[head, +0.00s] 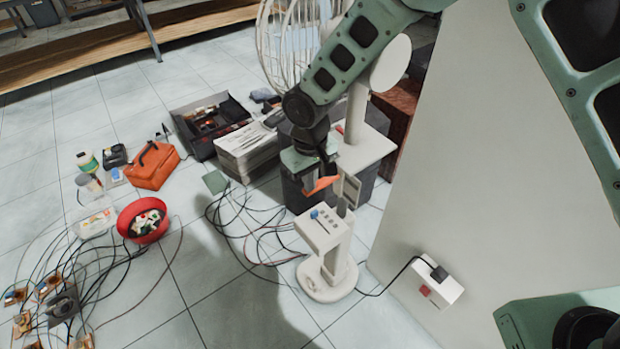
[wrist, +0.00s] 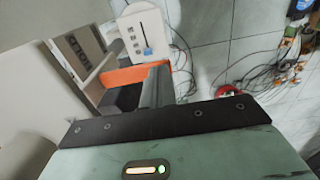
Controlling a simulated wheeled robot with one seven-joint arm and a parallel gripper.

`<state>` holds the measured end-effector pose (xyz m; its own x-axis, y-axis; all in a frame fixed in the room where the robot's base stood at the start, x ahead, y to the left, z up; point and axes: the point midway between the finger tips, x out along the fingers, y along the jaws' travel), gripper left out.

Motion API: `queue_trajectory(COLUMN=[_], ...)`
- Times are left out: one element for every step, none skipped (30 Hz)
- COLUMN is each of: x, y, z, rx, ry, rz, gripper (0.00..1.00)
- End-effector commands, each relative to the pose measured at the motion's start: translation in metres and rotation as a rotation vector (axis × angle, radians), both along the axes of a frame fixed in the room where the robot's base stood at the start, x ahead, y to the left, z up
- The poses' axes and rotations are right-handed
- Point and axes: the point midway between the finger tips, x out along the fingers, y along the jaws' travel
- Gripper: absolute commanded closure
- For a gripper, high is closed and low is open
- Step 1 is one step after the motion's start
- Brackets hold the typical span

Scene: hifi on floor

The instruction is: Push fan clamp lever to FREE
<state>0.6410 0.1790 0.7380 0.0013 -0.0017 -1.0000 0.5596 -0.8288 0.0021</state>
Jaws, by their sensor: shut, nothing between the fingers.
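A white standing fan has its wire cage (head: 290,40) at the top of the head view and its round base (head: 327,282) on the floor. The orange clamp lever (head: 320,185) sits at the fan's column, below my gripper (head: 326,166). In the wrist view the orange lever (wrist: 122,76) lies just beyond my gripper's grey fingers (wrist: 153,86). A pale label plate (wrist: 82,48) reading HOLD stands to its left; no FREE mark is legible. My gripper is shut and empty, close to the lever. I cannot tell whether they touch.
The fan's control box (head: 322,228) with a blue control is below the lever. Cables (head: 240,225) spread over the tiles. A red bowl (head: 143,220), an orange case (head: 152,165) and a black toolbox (head: 210,122) stand left. A white panel (head: 490,150) is close on the right.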

Motion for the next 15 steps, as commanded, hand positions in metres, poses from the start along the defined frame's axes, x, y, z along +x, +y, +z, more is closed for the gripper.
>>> queue_trajectory(x=[0.0, 0.0, -0.001, -0.001, -0.001, -0.001, -0.001, -0.002, -0.002, -0.003, -0.003, -0.003, -0.003, -0.004, -0.004], y=[0.0, 0.001, 0.001, 0.002, 0.002, 0.002, 0.003, 0.003, 0.004, 0.004, 0.004, 0.005, 0.005, 0.005, 0.006], z=[-0.001, -0.001, -0.002, -0.002, -0.003, -0.004, -0.005, -0.006, -0.007, -0.009, -0.01, -0.011, -0.012, -0.013, -0.015], rx=[-0.005, -0.008, -0.015, -0.022, -0.029, -0.042, -0.054, -0.066, -0.086, -0.101, -0.117, -0.14, -0.158, -0.177, -0.202], ry=[-0.003, -0.006, -0.011, -0.016, -0.021, -0.031, -0.039, -0.047, -0.06, -0.07, -0.08, -0.097, -0.109, -0.121, -0.138], rz=[0.001, 0.001, 0.003, 0.004, 0.004, 0.004, 0.005, 0.006, 0.006, 0.008, 0.007, 0.008, 0.008, 0.009, 0.008], gripper=[1.0, 1.0, 1.0, 1.0, 1.0, 1.0, 1.0, 1.0, 1.0, 1.0, 1.0, 1.0, 1.0, 1.0, 1.0])
